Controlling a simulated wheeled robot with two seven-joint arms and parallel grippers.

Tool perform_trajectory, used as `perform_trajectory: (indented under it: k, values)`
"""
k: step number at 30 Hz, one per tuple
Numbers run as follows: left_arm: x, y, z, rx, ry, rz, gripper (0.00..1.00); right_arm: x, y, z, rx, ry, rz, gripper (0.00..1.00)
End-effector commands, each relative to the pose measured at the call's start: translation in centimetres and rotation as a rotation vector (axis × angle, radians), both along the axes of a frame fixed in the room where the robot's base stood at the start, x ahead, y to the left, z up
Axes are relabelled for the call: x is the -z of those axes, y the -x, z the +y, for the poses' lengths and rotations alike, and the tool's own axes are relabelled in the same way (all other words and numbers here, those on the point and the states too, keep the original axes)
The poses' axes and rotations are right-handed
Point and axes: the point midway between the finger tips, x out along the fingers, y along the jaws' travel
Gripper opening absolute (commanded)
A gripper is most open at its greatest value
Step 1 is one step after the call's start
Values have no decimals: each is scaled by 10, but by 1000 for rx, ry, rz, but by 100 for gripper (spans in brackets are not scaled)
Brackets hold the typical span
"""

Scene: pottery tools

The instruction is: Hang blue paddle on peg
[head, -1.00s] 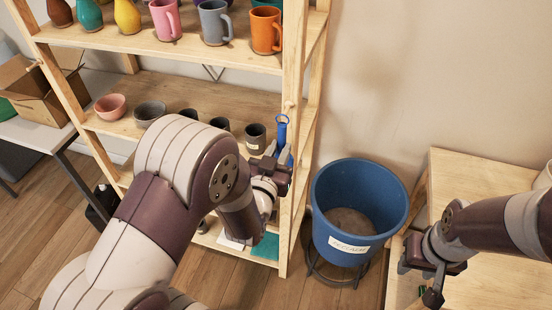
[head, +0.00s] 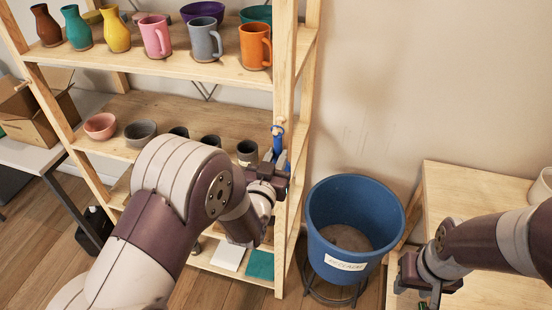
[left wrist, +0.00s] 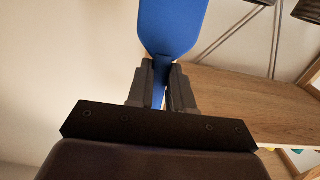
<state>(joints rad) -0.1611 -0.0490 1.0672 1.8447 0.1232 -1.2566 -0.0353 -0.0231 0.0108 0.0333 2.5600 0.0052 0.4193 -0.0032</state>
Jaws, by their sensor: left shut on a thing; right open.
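The blue paddle (head: 282,158) is upright at the shelf's right front post, with a ring at its top end. My left gripper (head: 268,176) is shut on it below the ring. In the left wrist view, the wide blue part of the paddle (left wrist: 172,28) rises from between the fingers of my left gripper (left wrist: 164,85). The wooden peg (head: 281,121) sticks out of the post close to the ring. I cannot tell whether the ring is around the peg or just in front of it. My right gripper (head: 425,284) is open, low at the right.
The wooden shelf (head: 150,62) holds mugs, vases and bowls close to my left arm. A blue bucket (head: 355,215) stands right of the post. A wooden table (head: 480,190) is at the right, under my right arm. The wall between is bare.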

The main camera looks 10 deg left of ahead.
Motion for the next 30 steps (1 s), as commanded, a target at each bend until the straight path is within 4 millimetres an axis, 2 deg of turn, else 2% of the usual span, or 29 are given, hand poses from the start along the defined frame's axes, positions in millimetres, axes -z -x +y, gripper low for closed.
perform_trajectory:
  k: [7,8,10,21,26,30]
  values:
    - [0,0,0,0,0,0,0,0,0,0,0,0,0,43]
    - [0,0,0,0,0,0,27,0,0,0,0,0,0,43]
    - [0,0,0,0,0,0,50,0,0,0,0,0,0,43]
    - [0,6,0,1,0,1,51,1,0,0,0,0,0,43]
    - [0,36,1,1,0,1,51,4,0,0,0,0,0,43]
    - [-2,73,3,2,0,1,51,6,0,0,0,0,0,43]
